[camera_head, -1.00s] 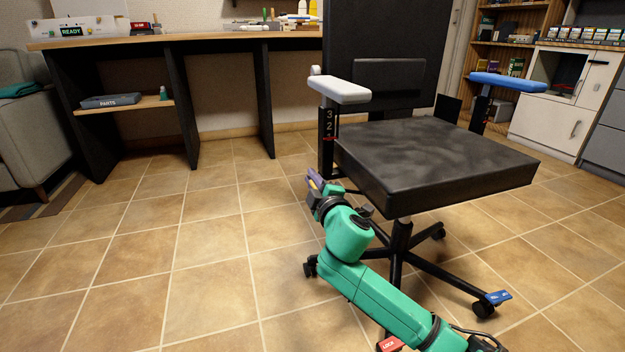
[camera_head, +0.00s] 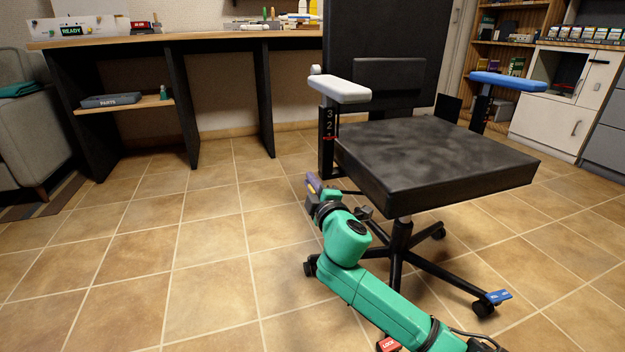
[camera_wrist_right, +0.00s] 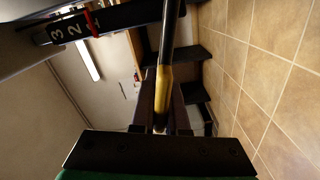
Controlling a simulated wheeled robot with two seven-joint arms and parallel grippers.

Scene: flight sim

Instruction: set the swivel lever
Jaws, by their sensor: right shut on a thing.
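The swivel lever (camera_wrist_right: 163,80) is a dark rod with a yellow band, seen in the right wrist view between my gripper fingers. My right gripper (camera_wrist_right: 159,112) is shut on it. In the head view my right gripper (camera_head: 319,190) is low beside the left front of the office chair's dark seat (camera_head: 430,155), below the white armrest (camera_head: 340,90). A purple and yellow piece shows at the gripper there; I cannot tell whether it belongs to the lever. My left gripper is not in view.
A numbered armrest post (camera_head: 327,140) stands just above my gripper. The chair base has a blue pedal (camera_head: 498,296) and a red LOCK pedal (camera_head: 389,344). A blue armrest (camera_head: 508,82) is at right. Tiled floor (camera_head: 200,250) is clear at left; a workbench (camera_head: 180,38) stands behind.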

